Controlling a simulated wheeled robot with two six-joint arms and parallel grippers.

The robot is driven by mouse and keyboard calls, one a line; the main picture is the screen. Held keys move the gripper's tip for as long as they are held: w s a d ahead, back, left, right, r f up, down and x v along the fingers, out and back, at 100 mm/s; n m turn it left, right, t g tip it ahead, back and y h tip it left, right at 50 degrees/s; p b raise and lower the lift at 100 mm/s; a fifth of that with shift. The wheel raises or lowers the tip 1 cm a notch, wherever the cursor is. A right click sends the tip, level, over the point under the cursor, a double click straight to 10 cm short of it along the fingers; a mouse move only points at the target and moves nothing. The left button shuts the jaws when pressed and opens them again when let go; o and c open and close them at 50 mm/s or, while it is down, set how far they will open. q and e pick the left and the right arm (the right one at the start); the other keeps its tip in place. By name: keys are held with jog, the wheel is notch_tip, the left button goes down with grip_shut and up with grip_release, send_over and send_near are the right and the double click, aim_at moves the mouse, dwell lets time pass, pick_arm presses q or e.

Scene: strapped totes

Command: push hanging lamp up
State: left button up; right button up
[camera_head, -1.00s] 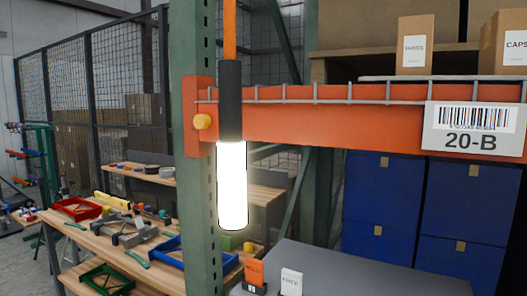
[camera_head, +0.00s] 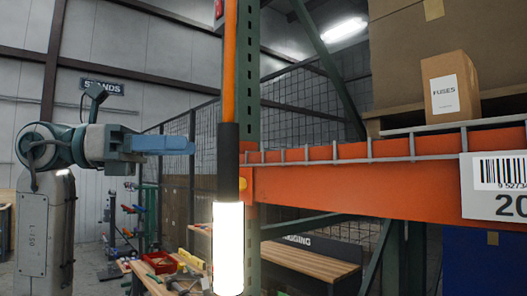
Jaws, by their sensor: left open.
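The hanging lamp (camera_head: 228,245) is a glowing white tube under a black sleeve, hanging upright from an orange cord (camera_head: 230,70) in the middle of the head view. It hangs in front of the green rack post and the left end of the orange beam. My left gripper (camera_head: 190,145) comes in from the left, with blue fingers pointing right towards the black sleeve. It is open, seen from the side, and shows nothing held. A small gap in the picture separates its tips from the lamp. My right gripper is not in view.
The orange rack beam (camera_head: 400,178) with a wire rail runs right from the green post (camera_head: 251,100). A FUSES box (camera_head: 450,88) stands on the shelf above it. A wooden bench (camera_head: 310,262) and a cluttered worktable lie behind.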

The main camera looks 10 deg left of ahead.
pick_arm(q)
jog(key=p+x, duration=0.3)
jog(key=x, duration=0.5)
jog(key=shift+d, duration=0.3)
jog(key=shift+x, duration=0.8)
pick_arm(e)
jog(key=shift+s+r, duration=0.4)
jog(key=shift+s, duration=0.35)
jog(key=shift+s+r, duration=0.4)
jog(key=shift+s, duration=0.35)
pick_arm(q)
jog(key=shift+w, duration=0.1)
grip_shut()
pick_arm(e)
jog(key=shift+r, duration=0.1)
